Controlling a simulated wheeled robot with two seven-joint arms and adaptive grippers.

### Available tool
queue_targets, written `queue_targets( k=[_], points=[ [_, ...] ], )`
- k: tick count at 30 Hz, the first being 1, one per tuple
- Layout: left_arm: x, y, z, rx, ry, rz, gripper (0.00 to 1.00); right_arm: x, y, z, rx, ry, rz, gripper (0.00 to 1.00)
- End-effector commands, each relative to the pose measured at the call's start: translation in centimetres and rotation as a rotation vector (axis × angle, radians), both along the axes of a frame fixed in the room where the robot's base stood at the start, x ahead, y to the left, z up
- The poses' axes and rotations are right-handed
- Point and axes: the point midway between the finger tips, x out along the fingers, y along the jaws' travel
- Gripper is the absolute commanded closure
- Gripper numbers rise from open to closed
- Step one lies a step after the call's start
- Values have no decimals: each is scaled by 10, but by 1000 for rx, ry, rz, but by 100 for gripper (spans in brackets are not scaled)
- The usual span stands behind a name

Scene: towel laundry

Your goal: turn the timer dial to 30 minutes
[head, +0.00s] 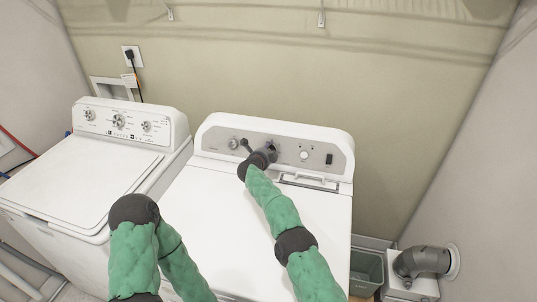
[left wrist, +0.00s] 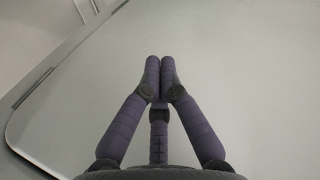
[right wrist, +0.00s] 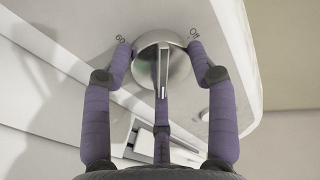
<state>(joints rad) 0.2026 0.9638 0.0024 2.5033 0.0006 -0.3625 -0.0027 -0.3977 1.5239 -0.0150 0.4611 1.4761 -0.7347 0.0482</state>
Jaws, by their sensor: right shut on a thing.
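The timer dial (right wrist: 150,42) is a round silver knob on the dryer's control panel (head: 217,138). In the right wrist view its raised ridge stands nearly upright in the picture, with "60" printed at its upper left and "Off" at its upper right. My right gripper (right wrist: 161,52) is shut on the dial, one fingertip on each side. In the head view my right gripper (head: 270,149) covers most of the dial. My left gripper (left wrist: 160,62) is shut and empty, its fingertips together above a pale, flat lid. The left fingertips are not visible in the head view.
A white washer (head: 75,165) with several knobs stands left of the dryer (head: 205,215). Another knob (head: 304,155) and a dark switch (head: 329,159) sit right of my right gripper.

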Motion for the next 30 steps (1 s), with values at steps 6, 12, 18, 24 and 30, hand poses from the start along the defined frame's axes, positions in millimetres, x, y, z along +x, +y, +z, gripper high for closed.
queue_targets(
  k=[6, 12, 18, 24, 30],
  points=[
    [0, 0, -6, 0, 0, 0, 100, 1, -1, -1, 172, -36, -89, 75],
    [0, 0, -8, 0, 0, 0, 100, 0, -1, 0, 252, -50, -127, 75],
    [0, 0, -9, 0, 0, 0, 100, 0, -1, -1, 298, -59, -151, 75],
    [0, 0, -10, 0, 0, 0, 100, 0, -1, -1, 326, -63, -165, 75],
    [0, 0, -10, 0, 0, 0, 100, -1, -2, -2, 336, -65, -171, 75]
  ],
)
